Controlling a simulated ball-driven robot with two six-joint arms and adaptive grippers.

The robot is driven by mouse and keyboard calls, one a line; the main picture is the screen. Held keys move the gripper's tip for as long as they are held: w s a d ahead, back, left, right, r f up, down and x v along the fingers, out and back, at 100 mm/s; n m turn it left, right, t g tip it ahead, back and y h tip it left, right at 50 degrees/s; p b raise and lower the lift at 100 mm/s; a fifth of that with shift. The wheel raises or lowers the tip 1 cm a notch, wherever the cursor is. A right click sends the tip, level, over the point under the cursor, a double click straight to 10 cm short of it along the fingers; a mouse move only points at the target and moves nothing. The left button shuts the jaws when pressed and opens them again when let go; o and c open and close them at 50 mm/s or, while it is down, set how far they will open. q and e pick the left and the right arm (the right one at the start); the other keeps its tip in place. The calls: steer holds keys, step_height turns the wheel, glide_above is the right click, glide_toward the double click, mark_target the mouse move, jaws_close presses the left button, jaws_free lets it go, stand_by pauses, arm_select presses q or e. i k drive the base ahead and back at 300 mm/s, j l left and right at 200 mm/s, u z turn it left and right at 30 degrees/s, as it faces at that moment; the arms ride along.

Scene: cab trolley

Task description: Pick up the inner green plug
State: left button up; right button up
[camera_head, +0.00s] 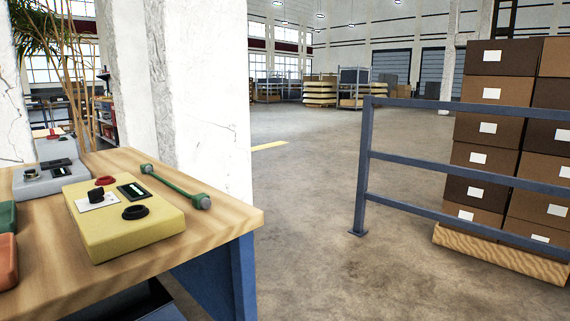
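A green rod-like piece (175,185) lies on the wooden table (232,218), behind and to the right of a yellow box. I cannot tell which part is the inner green plug. The yellow box (150,232) has a black knob on a white plate, a red ring, a black ring and a dark display on top. Neither of my grippers is in view.
A grey box (45,180) sits behind the yellow one. Green (7,218) and orange (8,262) objects are cut off at the left edge. A white pillar (208,95) stands behind the table. A blue railing (450,155) and stacked cartons (487,128) stand right; open floor lies between.

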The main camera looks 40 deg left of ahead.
mark_target(144, 169)
steer(key=i+l, duration=0.1)
steer(key=i, duration=0.8)
steer(key=i+l, duration=0.15)
steer(key=i, duration=0.75)
steer(key=i+j+u, duration=0.15)
steer(key=i+u, duration=0.45)
steer(key=u, duration=0.25)
steer(key=i+u, duration=0.4)
steer(key=i+l+u, duration=0.2)
steer(key=u, duration=0.25)
steer(key=i, duration=0.05)
